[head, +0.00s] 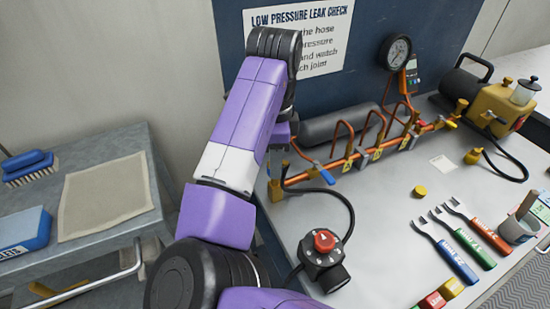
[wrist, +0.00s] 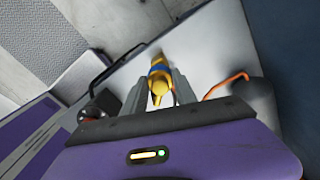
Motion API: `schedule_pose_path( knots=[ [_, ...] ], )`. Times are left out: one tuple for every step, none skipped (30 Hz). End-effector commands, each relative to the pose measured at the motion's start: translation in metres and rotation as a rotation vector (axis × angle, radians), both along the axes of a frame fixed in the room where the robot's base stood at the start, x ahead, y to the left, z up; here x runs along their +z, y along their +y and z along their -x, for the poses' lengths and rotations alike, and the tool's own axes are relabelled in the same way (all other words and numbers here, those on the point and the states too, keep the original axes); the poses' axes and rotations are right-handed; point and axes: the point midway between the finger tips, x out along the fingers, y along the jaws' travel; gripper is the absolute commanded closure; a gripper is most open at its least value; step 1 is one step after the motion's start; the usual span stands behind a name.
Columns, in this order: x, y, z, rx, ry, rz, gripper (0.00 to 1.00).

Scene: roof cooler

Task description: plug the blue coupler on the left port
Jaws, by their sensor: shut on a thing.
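The blue coupler shows in the wrist view as a brass-yellow fitting with a blue band (wrist: 158,67). It sits between the two grey fingers of my gripper (wrist: 157,82), which is shut on it. In the head view my gripper is mostly hidden behind my purple arm, near the left end of the copper manifold (head: 378,155). A brass piece (head: 275,188) shows just below it there. The left port is not clearly visible, and I cannot tell whether the coupler touches it. A blue-handled valve (head: 322,175) is right of my gripper.
A black hose (head: 342,196) curves across the grey bench. A black control box with a red knob (head: 323,243) stands in front. A round gauge (head: 396,51) and yellow pump (head: 480,98) are behind right. Several coloured-handled tools (head: 450,245) lie at right. A cart (head: 140,180) is left.

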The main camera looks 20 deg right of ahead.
Motion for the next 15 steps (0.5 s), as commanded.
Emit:
schedule_pose_path(
  knots=[
    [-0.0010,0.0000,0.0000,0.000,0.000,0.000,1.00],
    [-0.0014,0.0000,0.0000,0.000,0.000,0.000,1.00],
    [-0.0019,0.0000,0.0000,0.000,0.000,0.000,1.00],
    [-0.0024,0.0000,-0.0001,0.000,0.000,0.000,1.00],
    [-0.0028,0.0001,0.0000,0.000,0.000,0.000,1.00],
    [-0.0026,0.0001,-0.0001,0.000,0.000,0.000,1.00],
    [-0.0027,0.0001,0.0000,0.000,0.000,0.000,1.00],
    [-0.0029,0.0001,0.0000,0.000,0.000,0.000,1.00],
    [-0.0031,0.0001,0.0000,0.000,0.001,0.000,1.00],
    [-0.0033,0.0001,0.0001,0.000,0.001,0.000,1.00],
    [-0.0034,0.0000,0.0001,0.000,0.001,0.000,1.00],
    [-0.0036,0.0000,0.0001,0.001,0.001,0.000,0.61],
    [-0.0038,0.0001,0.0002,0.001,0.001,0.000,0.55],
    [-0.0038,0.0001,0.0002,0.001,0.002,-0.001,0.49],
    [-0.0040,0.0001,0.0003,0.001,0.002,-0.001,0.41]
  ],
)
